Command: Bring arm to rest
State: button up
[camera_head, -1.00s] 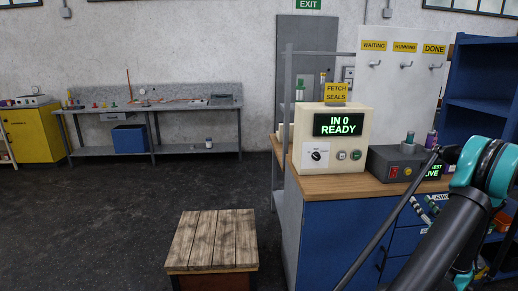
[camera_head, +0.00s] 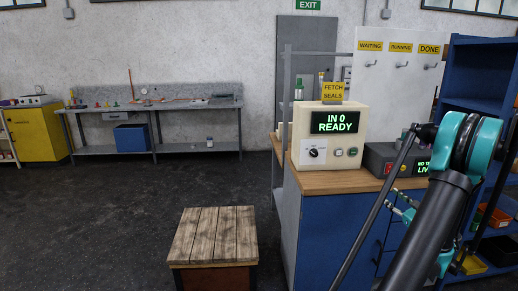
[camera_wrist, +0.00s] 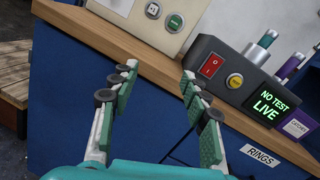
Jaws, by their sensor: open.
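My gripper (camera_wrist: 158,82) is open and empty in the wrist view, its two green-padded fingers spread apart. They are in front of the blue cabinet (camera_wrist: 70,110) and its wooden top edge. In the head view my gripper is small and partly hidden behind my teal and black arm, in front of the cabinet's right part. I cannot tell the exact gap to the cabinet.
On the worktop (camera_head: 340,183) stand a cream control box (camera_head: 345,150) reading "IN 0 READY" and a dark box (camera_wrist: 220,75) reading "NO TEST LIVE". A wood-topped stand (camera_head: 213,237) is at front. Blue shelves (camera_head: 475,75) stand right. Floor at left is clear.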

jog(key=s+a+f+n+g+y, duration=0.15)
jog(key=a+n+g, duration=0.45)
jog(key=a, duration=0.7)
jog(key=s+a+f+n+g, duration=0.25)
jog(key=a+n, duration=0.55)
jog(key=a, duration=0.6)
jog(key=s+a+f+n+g+h, duration=0.2)
jog(key=s+a+f+n+h, duration=0.1)
jog(key=s+n, duration=0.5)
jog(key=s+a+f+n+g+h, duration=0.3)
jog(key=s+n, duration=0.4)
jog(key=s, duration=0.7)
jog(key=shift+a+n, duration=0.2)
jog(key=shift+n, duration=0.2)
jog(key=shift+f+g, duration=0.1)
jog(key=shift+g, duration=0.15)
jog(key=shift+c, duration=0.3)
